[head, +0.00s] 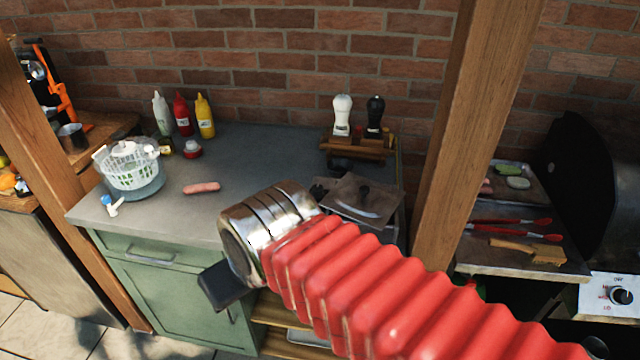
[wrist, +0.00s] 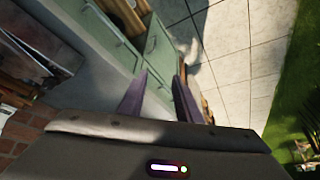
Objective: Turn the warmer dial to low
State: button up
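A black dial (head: 621,296) sits on a white panel (head: 600,303) at the far right of the head view, below a dark grill-like body. Small markings stand around the dial, with what looks like "OFF" above and "LO" at lower left. The marking it points to is too small to tell. My gripper (wrist: 163,76) shows in the wrist view with its two dark fingers apart and nothing between them. It points down toward the tiled floor beside the green cabinet, well away from the dial. In the head view its fingers are not clearly visible. The dial is not in the wrist view.
A wooden post (head: 478,130) stands between the grey counter (head: 270,150) and the grill side. Red tongs (head: 510,228) and a wooden-handled brush (head: 520,250) lie on the shelf left of the grill. Bottles, a salad spinner (head: 133,170) and a sausage (head: 202,188) are on the counter.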

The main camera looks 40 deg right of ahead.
jog(key=shift+o, duration=0.2)
jog(key=shift+o, duration=1.2)
jog(key=shift+w+r, duration=0.2)
notch_tip(320, 180, up, 7)
jog(key=n+g+y, duration=0.1)
jog(key=n, duration=0.2)
send_over(318, 187)
jog(key=s+d, duration=0.2)
jog(key=s, duration=0.4)
jog(key=shift+w+a, duration=0.1)
jog(key=shift+a, duration=0.15)
jog(key=shift+f, duration=0.1)
jog(key=x, duration=1.3)
jog(key=shift+a+f, duration=0.2)
jog(key=shift+f, duration=0.15)
